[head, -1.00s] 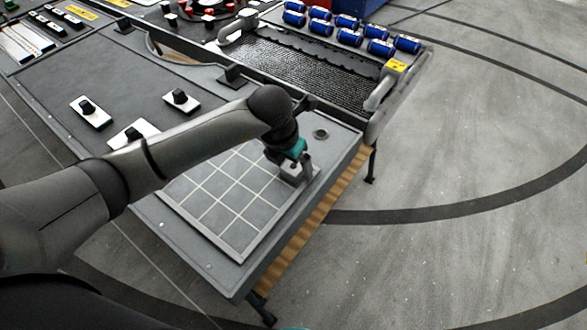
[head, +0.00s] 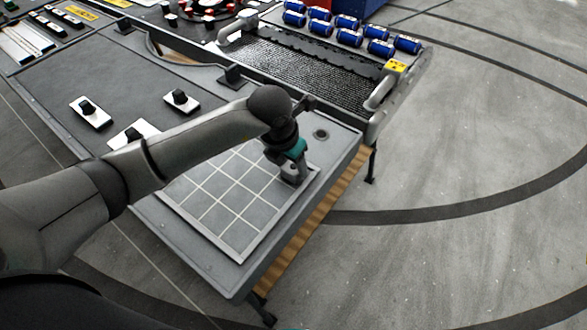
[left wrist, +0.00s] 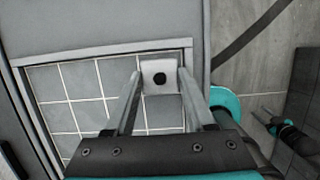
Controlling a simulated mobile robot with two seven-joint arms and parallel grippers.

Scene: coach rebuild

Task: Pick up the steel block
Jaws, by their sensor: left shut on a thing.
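The steel block (left wrist: 158,77) is a light grey piece with a dark round hole, seen in the left wrist view between my fingers. My left gripper (left wrist: 160,82) is shut on it. In the head view my left gripper (head: 291,174) points down at the far right corner of the gridded tray (head: 238,246), and the block there is small and mostly hidden by the fingers. I cannot tell whether the block touches the tray.
White plates with black knobs (head: 91,111) sit left of the tray, beyond my arm. A dark mesh bed (head: 310,75) with pipes lies behind, with several blue cans (head: 378,47) along its far edge. The table's right edge drops to open floor.

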